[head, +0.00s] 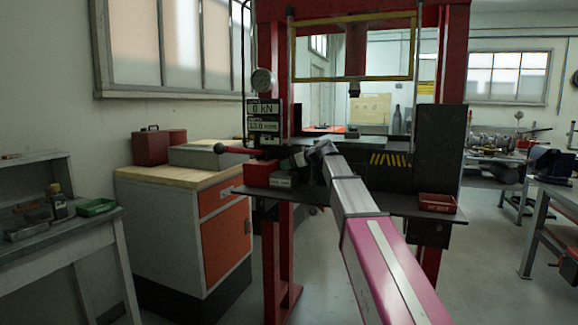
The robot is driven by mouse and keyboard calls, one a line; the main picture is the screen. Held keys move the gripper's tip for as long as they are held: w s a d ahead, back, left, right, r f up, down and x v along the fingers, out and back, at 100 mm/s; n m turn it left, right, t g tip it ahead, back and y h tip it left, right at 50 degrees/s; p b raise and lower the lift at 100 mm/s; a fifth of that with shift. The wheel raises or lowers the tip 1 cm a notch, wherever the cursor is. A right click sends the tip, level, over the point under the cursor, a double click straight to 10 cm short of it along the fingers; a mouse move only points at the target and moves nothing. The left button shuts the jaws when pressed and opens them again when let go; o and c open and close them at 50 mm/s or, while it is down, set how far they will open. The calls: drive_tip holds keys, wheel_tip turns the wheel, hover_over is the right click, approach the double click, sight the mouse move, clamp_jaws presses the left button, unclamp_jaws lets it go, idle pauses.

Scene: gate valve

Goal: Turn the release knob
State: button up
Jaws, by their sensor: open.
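A red-framed press (272,225) stands in the middle of the head view. My gripper (303,159), small and dark at the far end of my arm, is just right of the pump block. It is open, and nothing shows held in it. Whether it touches anything cannot be told.
A round gauge (262,81) and a display panel (263,119) are on the left post. A yellow-framed guard (353,78) hangs above. A red tray (437,202) is on the press shelf at right. An orange-fronted cabinet (222,228) stands close left.

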drive_tip(key=shift+w+a+f, duration=0.2)
drive_tip(key=shift+a, duration=0.15)
drive_tip(key=c, duration=0.9)
drive_tip(key=shift+w+n+g+y, duration=0.3)
drive_tip(key=shift+n+g+y, duration=0.3)
drive_tip(key=shift+n+g, duration=0.5)
drive_tip(key=shift+c, duration=0.2)
drive_tip(key=shift+s+n+g+y, duration=0.1)
drive_tip(key=shift+n+g+y, duration=0.4)
drive_tip(key=shift+n+g, duration=0.75)
drive_tip(key=o, duration=0.9)
drive_tip(key=shift+d, duration=0.1)
drive_tip(key=shift+o, duration=0.2)
drive_tip(key=v, duration=1)
drive_tip(key=shift+d+r, duration=0.25)
drive_tip(key=shift+d, duration=0.1)
